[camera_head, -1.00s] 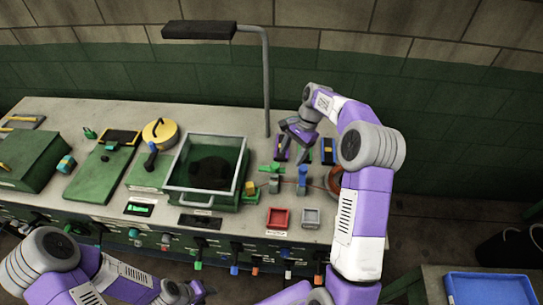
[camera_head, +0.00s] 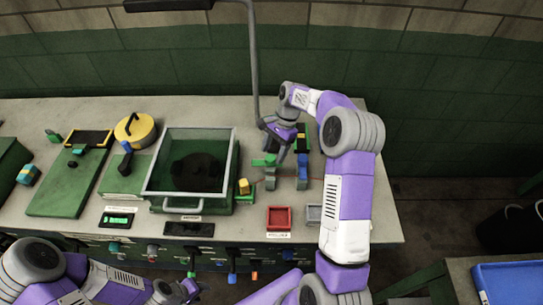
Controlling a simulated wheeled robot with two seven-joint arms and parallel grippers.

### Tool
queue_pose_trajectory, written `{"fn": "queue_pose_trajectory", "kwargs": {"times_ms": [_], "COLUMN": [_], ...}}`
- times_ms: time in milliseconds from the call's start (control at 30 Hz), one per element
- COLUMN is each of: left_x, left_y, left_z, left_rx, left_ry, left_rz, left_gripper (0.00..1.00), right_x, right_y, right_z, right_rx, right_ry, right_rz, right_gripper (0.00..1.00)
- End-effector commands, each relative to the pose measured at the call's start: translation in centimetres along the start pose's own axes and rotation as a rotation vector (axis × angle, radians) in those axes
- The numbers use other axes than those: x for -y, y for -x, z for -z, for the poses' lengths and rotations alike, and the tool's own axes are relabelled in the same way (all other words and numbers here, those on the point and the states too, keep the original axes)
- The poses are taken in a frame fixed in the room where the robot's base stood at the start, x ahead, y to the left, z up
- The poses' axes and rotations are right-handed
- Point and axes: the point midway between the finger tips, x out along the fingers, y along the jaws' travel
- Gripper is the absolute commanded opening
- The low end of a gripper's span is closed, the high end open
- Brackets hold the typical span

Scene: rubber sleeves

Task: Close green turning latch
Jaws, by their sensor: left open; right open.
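The green turning latch (camera_head: 264,161) sits on top of a short grey post on the table, right of the glass-lidded box. Its green bar points sideways, to the left. A similar latch with a blue handle (camera_head: 302,161) stands just to its right. My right gripper (camera_head: 281,157) is open, pointing down between the two latches and close to the green one; whether it touches is too small to tell. My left gripper (camera_head: 190,291) is low at the bottom edge, in front of the table and far from the latch.
The glass-lidded box (camera_head: 233,180) stands left of the latch, with a small yellow block (camera_head: 244,186) at its side. A red tray (camera_head: 279,217) and a grey tray (camera_head: 314,214) lie in front. A lamp post (camera_head: 253,75) rises behind.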

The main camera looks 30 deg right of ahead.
Motion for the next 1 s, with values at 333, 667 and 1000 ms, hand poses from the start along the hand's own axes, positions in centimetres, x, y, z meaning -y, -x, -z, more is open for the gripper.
{"fn": "queue_pose_trajectory", "kwargs": {"times_ms": [333, 667, 1000], "left_x": [0.1, 0.1, 0.1], "left_y": [-0.3, -0.3, -0.2], "left_z": [0.0, 0.0, 0.0], "left_rx": [-0.001, -0.001, 0.0], "left_ry": [0.0, 0.0, 0.0], "left_rz": [0.0, 0.0, 0.0], "left_gripper": [0.43, 0.43, 0.43], "right_x": [0.0, 0.0, 0.0], "right_y": [-2.3, -2.2, -2.2], "right_z": [0.0, 0.0, 0.0], "right_rx": [0.001, 0.0, 0.0], "right_ry": [0.001, 0.0, 0.005], "right_rz": [0.0, 0.001, -0.002], "right_gripper": [0.65, 0.39, 0.09]}}
